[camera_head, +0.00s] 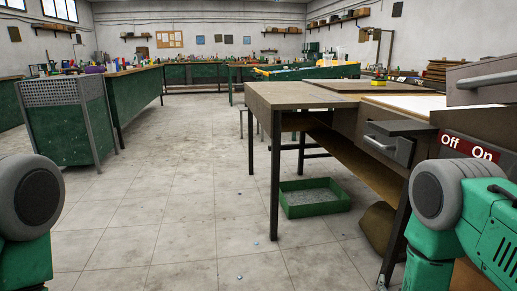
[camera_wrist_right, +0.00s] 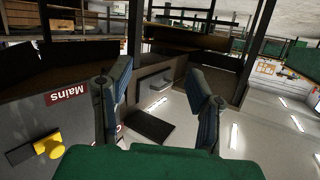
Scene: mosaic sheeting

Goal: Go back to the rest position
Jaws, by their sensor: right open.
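My right gripper (camera_wrist_right: 160,88) shows in the right wrist view with its two blue-grey fingers spread apart and nothing between them. In the head view my green right arm comes in at the lower right, beside the workbench with the red "Off On" panel (camera_head: 468,146). My green left arm is at the lower left edge of the head view; its gripper is out of view. The wrist view is upside down, with an inverted red "Mains" label (camera_wrist_right: 67,98) and a yellow knob (camera_wrist_right: 47,144) left of the fingers.
A green bench with a mesh panel (camera_head: 62,92) stands left.

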